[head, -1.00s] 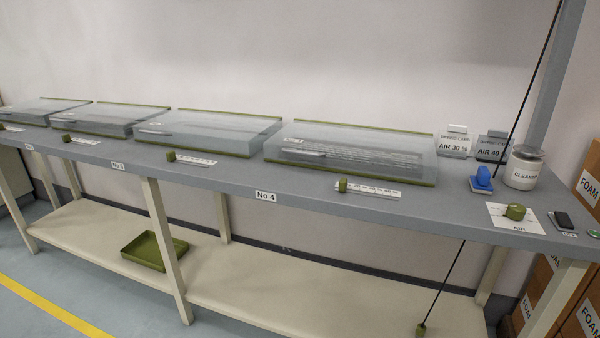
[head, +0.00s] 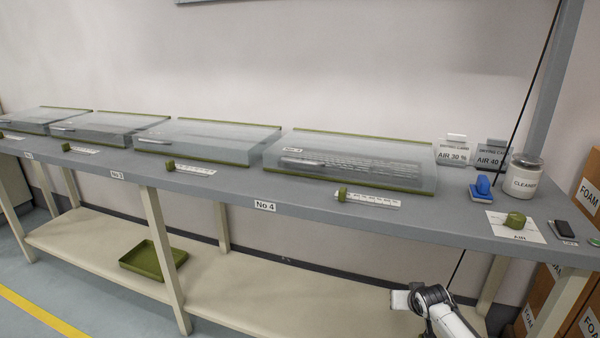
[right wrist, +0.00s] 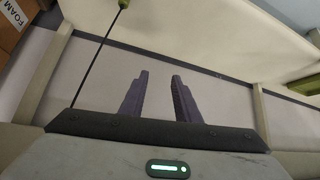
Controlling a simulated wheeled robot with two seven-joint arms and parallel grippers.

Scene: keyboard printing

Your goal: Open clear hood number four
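Clear hood number four (head: 350,160) is a shut, see-through box with green edge strips on the bench, above the "No 4" label (head: 265,206). A dark keyboard-like object shows blurred inside it. A white scale with a green knob (head: 342,195) lies in front of the hood. My right arm shows low at the right in the head view, below the bench top and well apart from the hood. In the right wrist view my right gripper (right wrist: 160,95) has its two dark fingers apart with nothing between them. My left gripper is not in view.
More clear hoods (head: 207,140) stand in a row to the left. Right of hood four are drying cards (head: 453,150), a blue stamp-like object (head: 482,187), a cleaner jar (head: 522,177) and an air knob (head: 515,221). A thin dark cord (head: 520,100) hangs at the right. A green tray (head: 150,262) sits on the lower shelf.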

